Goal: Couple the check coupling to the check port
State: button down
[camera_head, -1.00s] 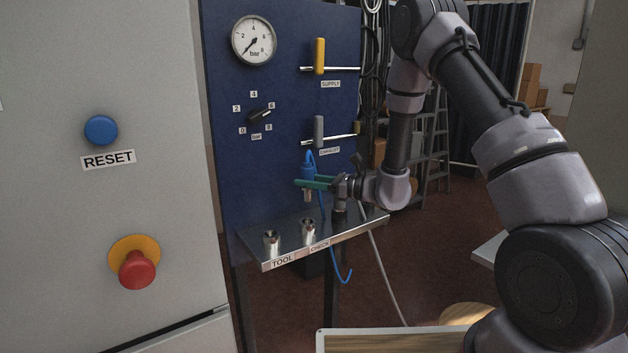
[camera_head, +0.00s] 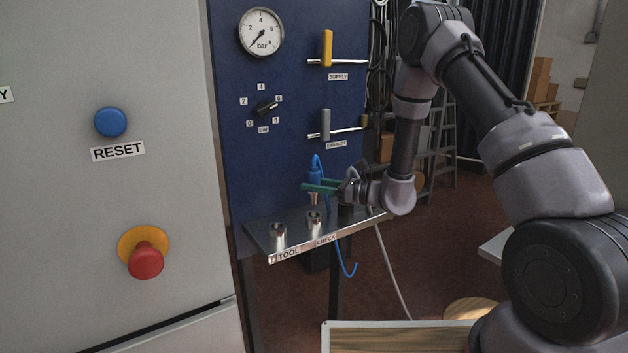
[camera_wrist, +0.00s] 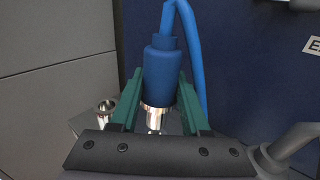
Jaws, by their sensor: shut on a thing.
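The check coupling (camera_head: 315,177) is a blue body with a metal lower end and a blue hose. My gripper (camera_head: 318,187), with green fingers, is shut on it and holds it about upright. In the wrist view the coupling (camera_wrist: 163,72) stands between the green fingers (camera_wrist: 158,100). The check port (camera_head: 314,221) is a metal fitting on the steel shelf, behind the CHECK label. The coupling's metal end is just above this port; a small gap seems to show. In the wrist view the port is mostly hidden below the coupling.
The tool port (camera_head: 278,233) stands left of the check port on the shelf (camera_head: 296,236). A blue panel (camera_head: 290,110) behind carries a gauge (camera_head: 261,33), a yellow supply lever (camera_head: 327,48) and a grey exhaust lever (camera_head: 326,124). A grey cabinet (camera_head: 180,180) is at left.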

aim_at(314, 204)
jog(key=shift+f, duration=3.15)
jog(key=shift+f, duration=0.35)
jog(key=shift+c, duration=1.5)
grip_release()
